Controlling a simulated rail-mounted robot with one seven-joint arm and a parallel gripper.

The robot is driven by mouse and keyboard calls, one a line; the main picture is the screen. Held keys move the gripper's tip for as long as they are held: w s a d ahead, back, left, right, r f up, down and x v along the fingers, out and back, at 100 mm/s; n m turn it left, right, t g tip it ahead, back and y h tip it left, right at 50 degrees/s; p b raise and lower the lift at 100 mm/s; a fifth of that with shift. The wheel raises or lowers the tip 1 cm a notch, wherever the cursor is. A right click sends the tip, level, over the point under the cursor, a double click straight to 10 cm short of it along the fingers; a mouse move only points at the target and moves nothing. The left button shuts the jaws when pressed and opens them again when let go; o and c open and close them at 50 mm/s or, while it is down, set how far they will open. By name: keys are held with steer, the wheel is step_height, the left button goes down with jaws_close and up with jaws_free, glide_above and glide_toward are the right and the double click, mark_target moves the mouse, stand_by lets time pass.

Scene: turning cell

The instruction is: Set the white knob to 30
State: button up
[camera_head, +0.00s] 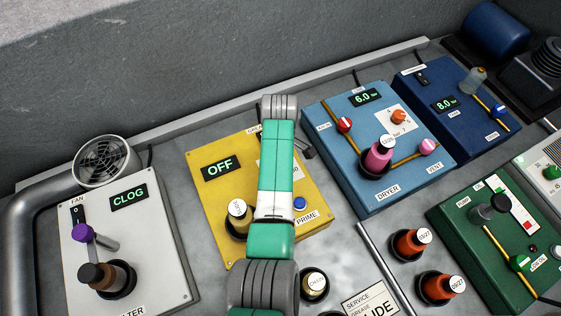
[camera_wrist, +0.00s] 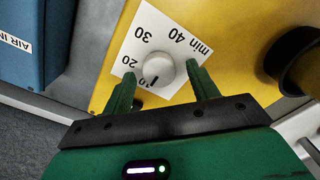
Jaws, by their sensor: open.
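The white knob (camera_wrist: 158,68) sits on a white dial plate (camera_wrist: 150,30) on the yellow box, in the wrist view. The dial reads 10, 20, 30 and 40 min. A dark mark on the knob's lower edge points toward the partly covered 10. My gripper (camera_wrist: 161,73) is open, with one green fingertip on either side of the knob. Small gaps seem to show between fingers and knob; contact cannot be told. In the head view the yellow box (camera_head: 205,205) shows OFF on its display (camera_head: 220,168); my arm hides the knob there.
A blue dryer box (camera_head: 345,180) stands right of the yellow box. A grey filter box (camera_head: 155,240) stands at left. A black-collared cylinder (camera_head: 238,212) stands on the yellow box, near a blue PRIME button (camera_head: 299,203).

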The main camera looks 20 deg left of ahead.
steer(key=shift+f, duration=0.25)
steer(key=shift+c, duration=0.5)
steer(key=c, duration=0.9)
steer(key=shift+r, duration=0.1)
